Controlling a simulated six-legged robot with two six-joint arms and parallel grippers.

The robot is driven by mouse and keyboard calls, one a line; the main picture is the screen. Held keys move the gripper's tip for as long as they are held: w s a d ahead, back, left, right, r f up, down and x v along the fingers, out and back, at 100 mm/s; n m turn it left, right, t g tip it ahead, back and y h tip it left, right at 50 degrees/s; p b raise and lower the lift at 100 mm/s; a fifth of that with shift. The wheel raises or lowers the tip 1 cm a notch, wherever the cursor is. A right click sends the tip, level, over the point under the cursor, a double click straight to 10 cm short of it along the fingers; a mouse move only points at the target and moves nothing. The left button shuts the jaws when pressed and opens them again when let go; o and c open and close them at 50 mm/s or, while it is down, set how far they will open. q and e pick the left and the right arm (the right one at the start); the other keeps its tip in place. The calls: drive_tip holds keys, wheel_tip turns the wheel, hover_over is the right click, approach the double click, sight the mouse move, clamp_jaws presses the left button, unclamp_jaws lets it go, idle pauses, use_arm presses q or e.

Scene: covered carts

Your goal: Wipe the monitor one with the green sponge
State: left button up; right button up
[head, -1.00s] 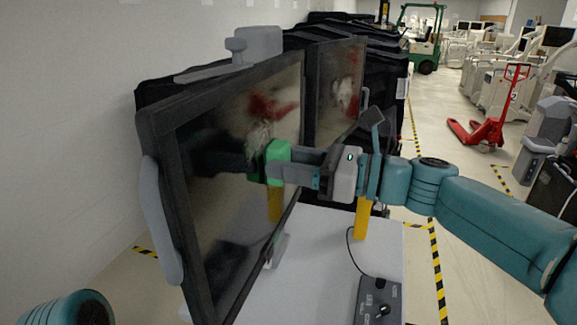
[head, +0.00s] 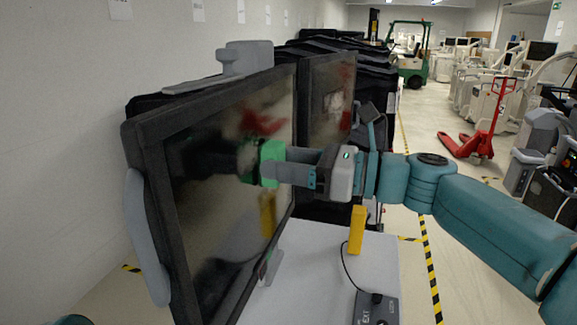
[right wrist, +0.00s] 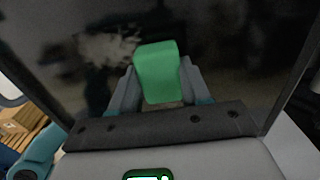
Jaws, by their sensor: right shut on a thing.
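The near monitor (head: 215,225) stands on a cart, its dark, glossy screen facing right, with a red smear (head: 262,123) on its upper part. The wrist view shows a whitish smear (right wrist: 108,48) on the screen, left of the sponge. My right gripper (head: 272,163) is shut on the green sponge (head: 268,152), which also shows between the fingers in the wrist view (right wrist: 158,72). The sponge is at the screen, beside its green reflection; I cannot tell how firmly it touches. My left gripper is out of view.
A second smeared monitor (head: 328,105) stands just behind. The white cart top (head: 320,265) holds a yellow block (head: 356,230) and a grey control box (head: 375,308) with a cable. A red pallet jack (head: 480,140) and green forklift (head: 410,65) stand farther back.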

sight(248, 176)
drive_tip(key=shift+s+a+f+b, duration=0.1)
drive_tip(key=shift+s+a+b, duration=0.15)
drive_tip(key=shift+s, duration=0.35)
drive_tip(key=shift+s+a+b, duration=0.1)
drive_tip(key=shift+s+b, duration=0.2)
drive_tip(key=shift+s, duration=0.25)
drive_tip(key=shift+s+a+b, duration=0.2)
drive_tip(key=shift+s+a, duration=0.05)
drive_tip(key=shift+s, duration=0.4)
drive_tip(key=shift+s+a+b, duration=0.15)
drive_tip(key=shift+s+a, duration=0.05)
drive_tip(key=shift+s, duration=0.4)
drive_tip(key=shift+s+a, duration=0.1)
